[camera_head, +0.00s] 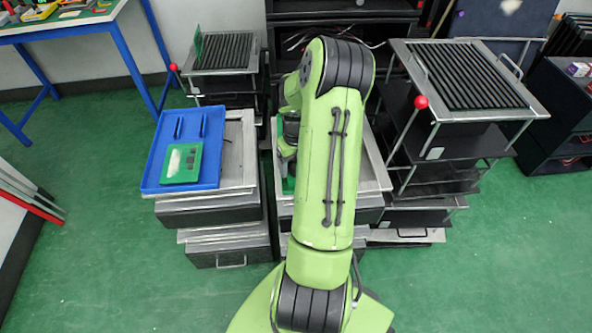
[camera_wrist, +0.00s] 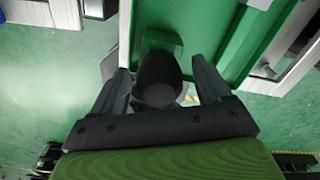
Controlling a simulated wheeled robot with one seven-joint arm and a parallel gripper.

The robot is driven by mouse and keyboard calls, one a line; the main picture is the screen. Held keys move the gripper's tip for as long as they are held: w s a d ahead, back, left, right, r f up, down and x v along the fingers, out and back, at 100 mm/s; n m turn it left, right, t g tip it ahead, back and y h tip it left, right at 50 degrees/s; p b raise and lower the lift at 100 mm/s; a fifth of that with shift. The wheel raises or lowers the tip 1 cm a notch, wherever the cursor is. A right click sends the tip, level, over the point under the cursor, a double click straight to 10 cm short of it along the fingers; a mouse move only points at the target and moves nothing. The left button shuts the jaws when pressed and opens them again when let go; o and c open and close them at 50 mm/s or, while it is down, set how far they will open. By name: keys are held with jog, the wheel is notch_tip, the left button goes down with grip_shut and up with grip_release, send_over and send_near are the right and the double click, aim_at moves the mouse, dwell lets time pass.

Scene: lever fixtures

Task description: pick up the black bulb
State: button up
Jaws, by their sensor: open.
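The black bulb (camera_wrist: 158,70) shows in the wrist view as a dark rounded shape with a paler round end facing the camera. It is in front of a green block on a green board (camera_wrist: 208,25). My gripper (camera_wrist: 160,66) is open, with one finger on the left and one on the right of the bulb. A gap shows on the right side; whether the left finger touches it I cannot tell. In the head view my arm hides the bulb and my fingers, and only a strip of the green board (camera_head: 288,186) shows.
A blue tray (camera_head: 150,178) with a green board lies on the left stand. A rack with a red ball knob (camera_head: 421,102) stands close to the right of my arm. Another red knob (camera_head: 174,67) is at the back left. The green floor in front is clear.

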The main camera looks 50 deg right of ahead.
jog(key=c, duration=1.1)
jog(key=shift+o, duration=0.2)
notch_tip(320, 180, up, 10)
jog(key=p, duration=0.3)
